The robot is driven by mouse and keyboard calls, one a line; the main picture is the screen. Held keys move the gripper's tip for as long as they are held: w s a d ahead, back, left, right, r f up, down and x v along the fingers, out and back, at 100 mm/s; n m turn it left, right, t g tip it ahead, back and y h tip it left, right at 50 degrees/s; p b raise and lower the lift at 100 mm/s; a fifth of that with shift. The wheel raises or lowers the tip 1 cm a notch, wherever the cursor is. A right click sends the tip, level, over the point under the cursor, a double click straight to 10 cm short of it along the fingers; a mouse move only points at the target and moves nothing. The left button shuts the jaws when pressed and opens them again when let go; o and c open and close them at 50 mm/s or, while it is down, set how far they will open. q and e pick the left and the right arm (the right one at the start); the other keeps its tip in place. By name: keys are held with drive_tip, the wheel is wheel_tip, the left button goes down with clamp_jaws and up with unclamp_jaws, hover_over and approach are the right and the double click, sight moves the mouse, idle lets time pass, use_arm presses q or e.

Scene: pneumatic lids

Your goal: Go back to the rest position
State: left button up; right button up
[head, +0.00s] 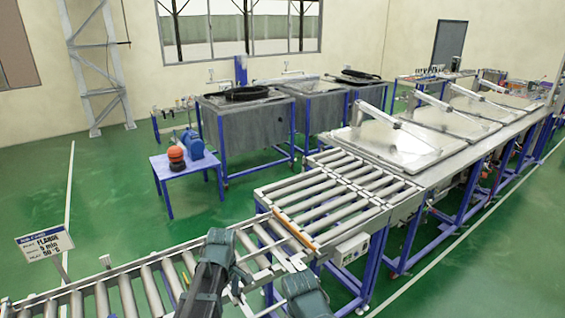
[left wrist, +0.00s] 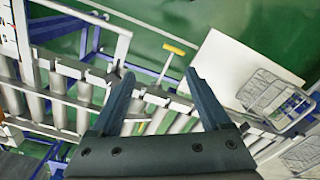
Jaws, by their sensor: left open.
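My left gripper (head: 218,238) is dark teal and hangs over the roller conveyor (head: 127,296) at the bottom of the head view. In the left wrist view its two fingers (left wrist: 160,82) stand apart with nothing between them, and rollers show beyond them. Another dark part of my arms (head: 303,294) shows at the bottom edge, right of the left gripper. Whether it includes the right gripper's jaws cannot be made out.
A wider roller section (head: 335,195) leads to a row of tanks with closed lids (head: 404,143). A small blue table (head: 184,165) stands behind the conveyor. Wire baskets (left wrist: 275,100) and a white panel (left wrist: 235,70) show in the wrist view.

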use_arm(q)
drive_tip(key=s+d+f+m+b, duration=0.5)
drive_tip(key=s+f+m+b, duration=0.2)
drive_tip(key=f+m+b, duration=0.1)
drive_tip(key=s+d+f+m+b, duration=0.5)
drive_tip(key=s+f+m+b, duration=0.2)
drive_tip(key=f+m+b, duration=0.1)
drive_tip(key=shift+s+f+y, duration=0.15)
drive_tip(key=shift+s+y, duration=0.15)
drive_tip(key=shift+y, duration=0.1)
use_arm(e)
wheel_tip(320, 180, down, 16)
drive_tip(key=shift+s+f, duration=0.2)
drive_tip(key=shift+f, duration=0.05)
use_arm(q)
drive_tip(key=shift+c, duration=0.3)
